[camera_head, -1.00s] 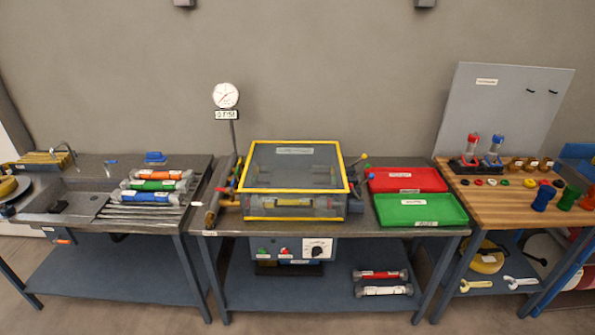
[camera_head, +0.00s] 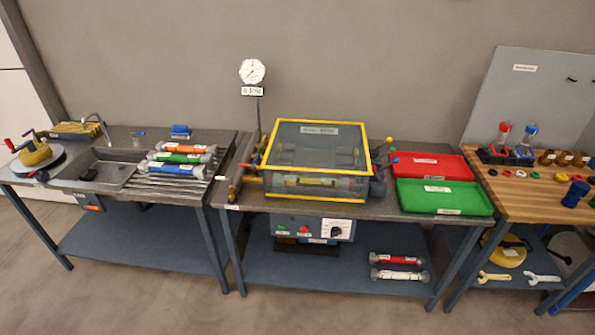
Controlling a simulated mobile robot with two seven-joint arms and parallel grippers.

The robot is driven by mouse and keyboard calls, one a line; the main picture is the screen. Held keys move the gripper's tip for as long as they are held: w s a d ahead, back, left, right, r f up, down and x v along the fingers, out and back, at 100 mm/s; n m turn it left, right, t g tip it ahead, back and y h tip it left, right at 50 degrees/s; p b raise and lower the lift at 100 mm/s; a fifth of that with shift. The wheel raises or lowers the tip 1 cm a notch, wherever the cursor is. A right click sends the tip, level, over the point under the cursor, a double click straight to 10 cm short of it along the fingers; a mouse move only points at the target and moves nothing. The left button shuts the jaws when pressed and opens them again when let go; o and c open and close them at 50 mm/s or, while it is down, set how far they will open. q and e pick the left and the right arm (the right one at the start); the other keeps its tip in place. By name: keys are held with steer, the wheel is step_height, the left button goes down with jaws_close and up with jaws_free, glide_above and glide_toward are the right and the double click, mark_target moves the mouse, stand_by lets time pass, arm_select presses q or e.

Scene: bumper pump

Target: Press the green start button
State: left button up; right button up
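The green start button (camera_head: 282,227) is a small green spot at the left of a control panel (camera_head: 313,228) under the front edge of the middle table. A red button (camera_head: 304,229) sits to its right, and a black knob on a white plate (camera_head: 337,230) is farther right. The labels there are too small to read. Above the panel, a clear box with a yellow frame (camera_head: 318,158) stands on the table. Neither of my grippers shows in the head view.
A gauge (camera_head: 252,72) stands on a post behind the middle table (camera_head: 350,208). Red (camera_head: 430,167) and green (camera_head: 445,197) trays lie at its right. A sink bench (camera_head: 120,200) is left, a wooden bench (camera_head: 545,197) right. The floor (camera_head: 180,305) in front is clear.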

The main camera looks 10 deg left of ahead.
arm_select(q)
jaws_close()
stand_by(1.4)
